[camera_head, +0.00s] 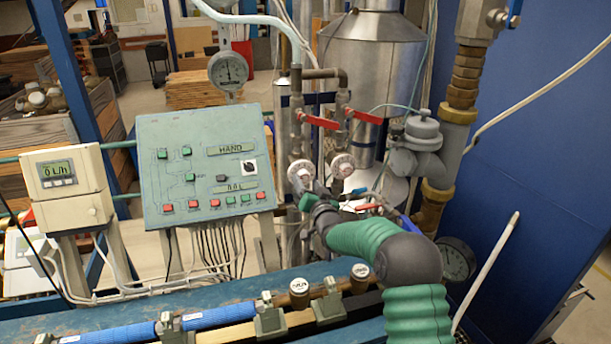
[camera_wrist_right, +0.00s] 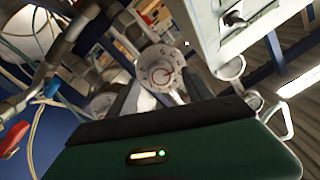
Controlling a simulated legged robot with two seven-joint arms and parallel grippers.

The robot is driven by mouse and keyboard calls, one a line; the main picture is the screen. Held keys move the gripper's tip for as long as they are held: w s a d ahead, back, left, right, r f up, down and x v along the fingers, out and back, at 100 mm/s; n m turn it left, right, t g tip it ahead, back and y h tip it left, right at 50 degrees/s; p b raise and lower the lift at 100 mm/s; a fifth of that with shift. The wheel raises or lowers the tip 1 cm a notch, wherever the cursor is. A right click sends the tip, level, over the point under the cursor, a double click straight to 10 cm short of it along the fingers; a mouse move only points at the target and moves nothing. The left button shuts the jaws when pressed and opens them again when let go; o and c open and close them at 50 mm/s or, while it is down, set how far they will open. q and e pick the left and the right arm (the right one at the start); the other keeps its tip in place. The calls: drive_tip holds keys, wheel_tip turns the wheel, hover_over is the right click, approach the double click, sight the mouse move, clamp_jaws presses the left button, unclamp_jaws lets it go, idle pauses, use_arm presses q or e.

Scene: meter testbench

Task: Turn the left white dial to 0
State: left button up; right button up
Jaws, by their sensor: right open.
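The left white dial (camera_head: 301,174) is a round white knob with markings on the pipework, right of the green control panel. It also shows in the right wrist view (camera_wrist_right: 160,72), with a red ring at its centre. The right white dial (camera_head: 342,166) is beside it and is partly hidden in the wrist view (camera_wrist_right: 104,98). My right gripper (camera_head: 309,194) is just below and in front of the left dial. In the wrist view its open fingers (camera_wrist_right: 160,92) lie either side of that dial's lower part; contact cannot be told. The dial's reading is too small to tell. My left gripper is out of view.
Red-handled valves (camera_head: 318,121) sit above the dials. The green control panel (camera_head: 205,165) stands to the left, with a pressure gauge (camera_head: 229,70) above it. A grey pipe fitting (camera_head: 415,150) is to the right. A blue bench (camera_head: 225,295) with pipes runs along the front.

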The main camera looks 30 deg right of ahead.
drive_tip(key=shift+x, duration=1.1)
drive_tip(key=c, duration=0.3)
clamp_jaws()
